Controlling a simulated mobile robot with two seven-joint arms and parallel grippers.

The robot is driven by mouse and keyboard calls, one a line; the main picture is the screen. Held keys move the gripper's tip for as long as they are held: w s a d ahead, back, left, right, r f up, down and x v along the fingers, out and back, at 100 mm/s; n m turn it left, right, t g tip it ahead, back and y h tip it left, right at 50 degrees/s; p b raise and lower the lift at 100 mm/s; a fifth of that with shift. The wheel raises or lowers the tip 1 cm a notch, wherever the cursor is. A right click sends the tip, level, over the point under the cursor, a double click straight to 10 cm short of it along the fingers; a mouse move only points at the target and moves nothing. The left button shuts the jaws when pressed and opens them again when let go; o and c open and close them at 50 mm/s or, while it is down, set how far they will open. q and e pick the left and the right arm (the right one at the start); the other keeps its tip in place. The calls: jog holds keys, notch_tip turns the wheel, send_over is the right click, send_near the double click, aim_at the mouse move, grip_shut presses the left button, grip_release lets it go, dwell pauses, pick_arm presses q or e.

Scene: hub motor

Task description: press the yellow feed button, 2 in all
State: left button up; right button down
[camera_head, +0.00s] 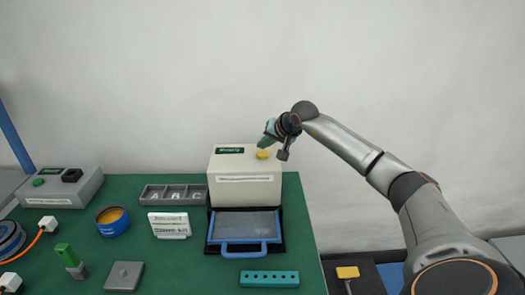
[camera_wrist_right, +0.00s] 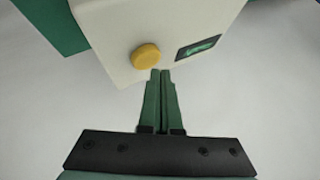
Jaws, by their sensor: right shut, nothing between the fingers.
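The yellow feed button (camera_head: 262,154) sits on top of a cream box-shaped machine (camera_head: 245,190) at the back of the green table. In the right wrist view the yellow button (camera_wrist_right: 145,56) shows just ahead and to the left of the fingertips. My right gripper (camera_head: 268,138) is above the machine's top, close to the button. In the right wrist view its two green fingers (camera_wrist_right: 161,72) are closed together with nothing between them. They appear apart from the button, though the exact gap is hard to judge. My left gripper is not in view.
A blue-handled tray (camera_head: 250,247) lies before the machine. A grey A-B-C bin (camera_head: 174,194), white label stand (camera_head: 169,225), blue round container (camera_head: 112,221) and teal holed block (camera_head: 269,279) stand around it. A grey control box (camera_head: 60,189) is at the left.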

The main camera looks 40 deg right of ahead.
aim_at(264, 155)
jog(key=shift+r, duration=0.15)
notch_tip(264, 155, up, 5)
jog(key=p, duration=0.4)
dwell(0.8)
